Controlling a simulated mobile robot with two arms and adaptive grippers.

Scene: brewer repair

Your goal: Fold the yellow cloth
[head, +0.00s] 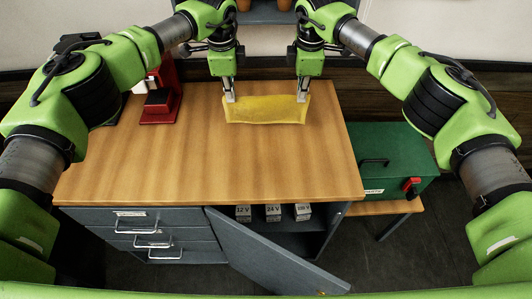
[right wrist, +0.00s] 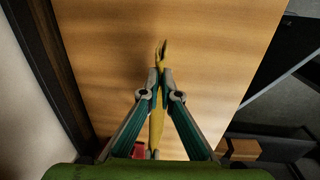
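The yellow cloth (head: 266,109) is stretched between my two grippers over the far part of the wooden workbench. My left gripper (head: 229,98) is shut on its upper left corner. My right gripper (head: 302,98) is shut on its upper right corner. In the right wrist view the cloth (right wrist: 157,128) shows nearly edge-on as a narrow strip, pinched between the right fingertips (right wrist: 160,78), with a small end sticking out past them. Whether its lower edge touches the bench is hard to tell.
The wooden workbench (head: 150,165) is clear in front of the cloth. A red machine (head: 162,92) stands at its back left. A green toolbox (head: 385,158) sits on a lower bench at right. A cabinet door (head: 270,255) hangs open below, with labelled boxes (head: 273,212) inside.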

